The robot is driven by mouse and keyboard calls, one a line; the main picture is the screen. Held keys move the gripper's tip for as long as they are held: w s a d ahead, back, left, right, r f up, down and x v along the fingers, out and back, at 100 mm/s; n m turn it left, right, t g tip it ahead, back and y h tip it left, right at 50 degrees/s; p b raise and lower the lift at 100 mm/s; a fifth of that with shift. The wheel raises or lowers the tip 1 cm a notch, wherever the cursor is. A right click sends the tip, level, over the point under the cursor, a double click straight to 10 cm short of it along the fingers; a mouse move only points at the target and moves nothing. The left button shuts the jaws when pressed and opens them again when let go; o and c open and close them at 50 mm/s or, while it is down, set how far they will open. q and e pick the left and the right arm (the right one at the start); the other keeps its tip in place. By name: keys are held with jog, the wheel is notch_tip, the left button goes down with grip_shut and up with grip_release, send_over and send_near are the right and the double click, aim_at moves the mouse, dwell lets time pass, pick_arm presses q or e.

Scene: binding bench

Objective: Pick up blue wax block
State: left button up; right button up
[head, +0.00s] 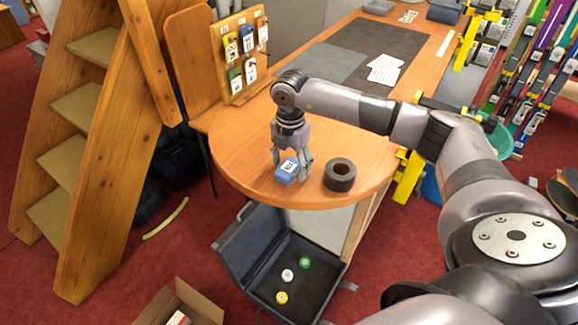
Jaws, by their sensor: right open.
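The blue wax block (285,176), with a white label on top, lies on the rounded end of the wooden bench (235,150). My right gripper (291,172) points down just above and around the block, with a finger on either side of it. Its jaws are open. Whether the fingers touch the block cannot be told from this view. My left gripper is not in view.
A dark tape roll (340,175) stands just right of the block. An open grey case (322,288) with several small coloured discs lies below the bench edge. A tag board (243,50) stands at the back left. A wooden ladder (100,150) is at left.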

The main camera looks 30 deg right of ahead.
jog(key=shift+c, duration=0.4)
jog(key=c, duration=1.2)
